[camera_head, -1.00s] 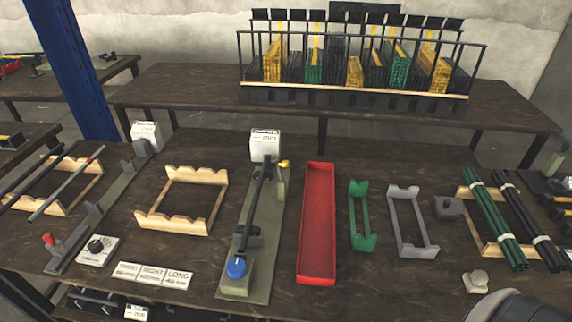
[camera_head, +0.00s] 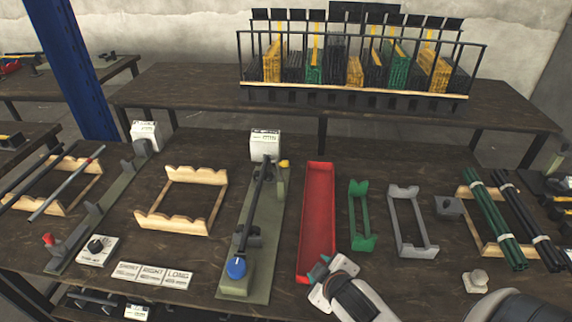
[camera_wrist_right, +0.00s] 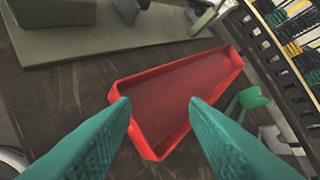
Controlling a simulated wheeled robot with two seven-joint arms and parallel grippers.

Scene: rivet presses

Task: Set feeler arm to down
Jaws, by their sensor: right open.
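A rivet press with an olive base plate (camera_head: 243,285) stands on the workbench. It carries a long dark bar, a blue knob (camera_head: 236,267) at the near end and a white box (camera_head: 265,145) at the far end. A small yellow-tipped piece (camera_head: 284,164) near the box may be the feeler arm; its setting is too small to tell. My right gripper (camera_head: 320,276) is over the near end of the red tray (camera_head: 318,225), right of the press. In the right wrist view it (camera_wrist_right: 158,103) is open and empty, teal fingers apart. My left gripper is not in view.
Left are a wooden cradle (camera_head: 153,218), a dial box (camera_head: 97,250), label cards and another press. Right are a green bracket (camera_head: 352,215), a grey bracket (camera_head: 421,235) and bundled rods (camera_head: 495,218). A rack (camera_head: 355,92) stands on the back table.

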